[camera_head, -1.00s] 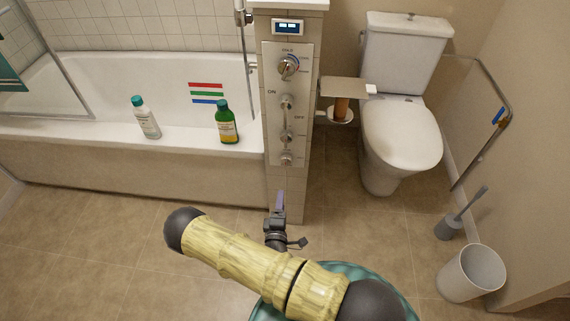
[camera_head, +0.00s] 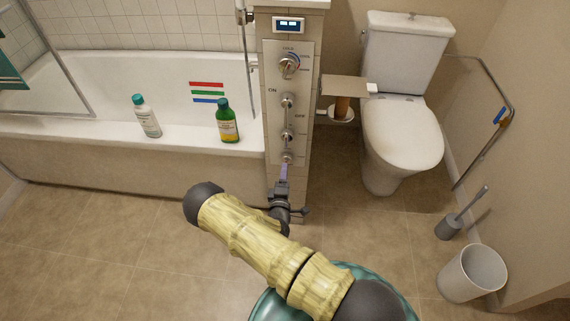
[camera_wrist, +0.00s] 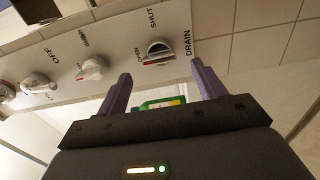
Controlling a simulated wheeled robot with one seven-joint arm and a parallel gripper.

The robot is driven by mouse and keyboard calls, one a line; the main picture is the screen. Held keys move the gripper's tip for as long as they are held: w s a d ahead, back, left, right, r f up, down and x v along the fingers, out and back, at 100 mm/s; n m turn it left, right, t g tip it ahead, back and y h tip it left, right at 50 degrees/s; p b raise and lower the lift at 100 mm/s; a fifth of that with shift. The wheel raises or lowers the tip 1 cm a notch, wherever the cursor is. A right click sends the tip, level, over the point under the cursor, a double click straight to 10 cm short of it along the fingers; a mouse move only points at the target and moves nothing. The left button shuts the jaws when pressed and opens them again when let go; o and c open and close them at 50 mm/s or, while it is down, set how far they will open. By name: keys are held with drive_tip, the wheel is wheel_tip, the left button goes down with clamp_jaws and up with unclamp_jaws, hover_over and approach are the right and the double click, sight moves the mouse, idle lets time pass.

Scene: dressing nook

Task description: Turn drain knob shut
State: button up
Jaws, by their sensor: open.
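The drain knob (camera_head: 287,158) is the lowest knob on the grey control panel (camera_head: 272,118) of the tiled pillar. In the wrist view the drain knob (camera_wrist: 158,52) is a light round knob with a raised bar, next to the words DRAIN, SHUT and OPEN. I cannot tell surely which word it points to. My gripper (camera_head: 284,173) is just below and in front of the knob. In the wrist view my gripper (camera_wrist: 164,80) is open and empty. Its two purple fingers reach toward either side of the knob, which appears beyond their tips, apart from them.
Other knobs (camera_wrist: 92,68) sit along the same panel. A green bottle (camera_head: 227,122) and a white bottle (camera_head: 146,117) stand on the bathtub rim (camera_head: 185,138). The toilet (camera_head: 401,130) and a small shelf (camera_head: 343,87) are right of the pillar. Floor left of my arm is clear.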

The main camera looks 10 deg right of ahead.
sight(287, 160)
drive_tip(key=x, duration=0.6)
drive_tip(key=shift+w+d, duration=0.15)
drive_tip(key=shift+w, duration=0.15)
drive_tip(key=shift+c, duration=0.2)
drive_tip(key=c, duration=1)
